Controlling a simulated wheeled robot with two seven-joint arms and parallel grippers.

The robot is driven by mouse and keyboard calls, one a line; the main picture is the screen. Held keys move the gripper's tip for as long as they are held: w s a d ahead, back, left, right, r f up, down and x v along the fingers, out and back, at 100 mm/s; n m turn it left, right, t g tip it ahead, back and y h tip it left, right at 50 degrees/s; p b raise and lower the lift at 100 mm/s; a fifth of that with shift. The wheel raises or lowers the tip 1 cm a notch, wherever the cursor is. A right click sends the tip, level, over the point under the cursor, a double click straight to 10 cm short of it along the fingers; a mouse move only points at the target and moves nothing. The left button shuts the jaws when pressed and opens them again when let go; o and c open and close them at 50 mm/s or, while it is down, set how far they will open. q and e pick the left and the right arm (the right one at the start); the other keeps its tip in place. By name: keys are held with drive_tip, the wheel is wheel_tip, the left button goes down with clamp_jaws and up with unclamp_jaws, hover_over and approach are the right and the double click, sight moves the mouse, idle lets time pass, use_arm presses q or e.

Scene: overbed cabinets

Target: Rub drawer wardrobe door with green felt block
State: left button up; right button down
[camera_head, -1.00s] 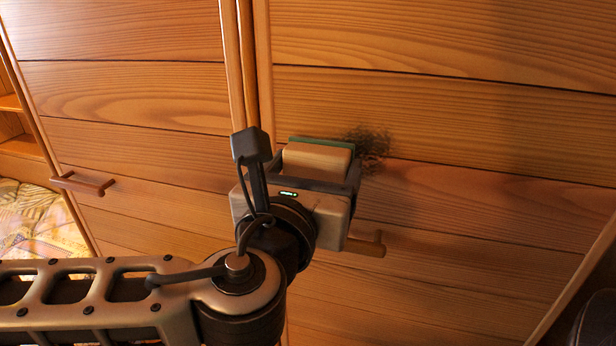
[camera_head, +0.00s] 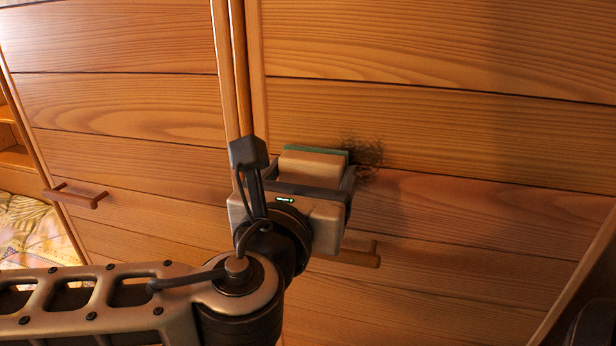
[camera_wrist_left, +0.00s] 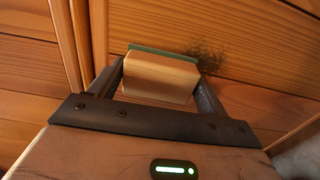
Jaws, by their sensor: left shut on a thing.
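The felt block (camera_head: 316,165) has a pale wooden body with a green felt face. My left gripper (camera_head: 312,176) is shut on its wooden body. The green side faces the wooden wardrobe door (camera_head: 430,130), close to or against it; I cannot tell if it touches. A dark smudge (camera_head: 366,158) shows on the door just right of the block, and the block may cover part of it. In the left wrist view the block (camera_wrist_left: 160,76) sits between both fingers, with the smudge (camera_wrist_left: 206,60) beyond its upper right corner. My right gripper is not in view.
A wooden bar handle (camera_head: 350,254) sticks out of this door just below my gripper. A second door (camera_head: 130,110) with its own handle (camera_head: 76,196) is to the left. A patterned bed cover (camera_head: 32,232) shows at the lower left.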

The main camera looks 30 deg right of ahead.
use_arm(q)
drive_tip(key=shift+w+d, duration=0.3)
drive_tip(key=shift+d, duration=0.1)
drive_tip(key=shift+s+d, duration=0.6)
drive_tip(key=shift+s, duration=0.2)
drive_tip(key=shift+s+d, duration=0.55)
drive_tip(key=shift+s, duration=0.2)
